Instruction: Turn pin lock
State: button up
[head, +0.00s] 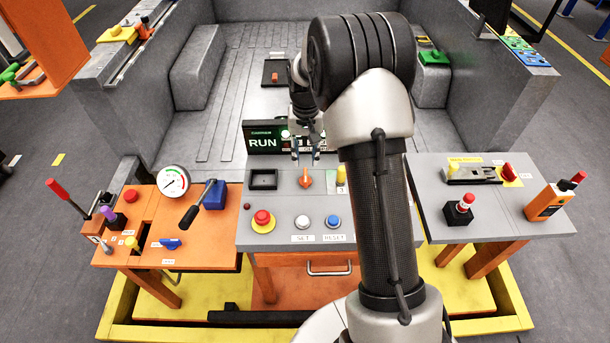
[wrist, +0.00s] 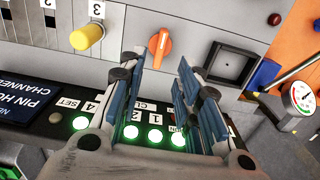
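No label reading "pin lock" is legible, so I cannot tell for sure which control it is. An orange turn knob (head: 305,180) stands on the grey middle console, and it also shows in the wrist view (wrist: 158,45). A yellow knob (head: 341,175) stands to its right by a label 3; in the wrist view this yellow knob (wrist: 86,36) is at upper left. My gripper (head: 306,158) points down just behind the orange knob. In the wrist view, my gripper (wrist: 160,64) is open, its blue-padded fingers apart and empty, with the orange knob beyond the tips.
A RUN display (head: 264,142) stands behind the console. A black square recess (head: 263,180) is left of the orange knob. A red button (head: 262,218), white button (head: 302,221) and blue button (head: 333,221) line the front. A gauge (head: 173,181) and black-handled lever (head: 200,205) stand left.

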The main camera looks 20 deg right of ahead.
aim_at(306, 175)
notch_tip(306, 175, down, 9)
jog(key=shift+r+b, duration=0.2)
jog(key=shift+b, duration=0.75)
jog(key=shift+c, duration=0.6)
grip_shut()
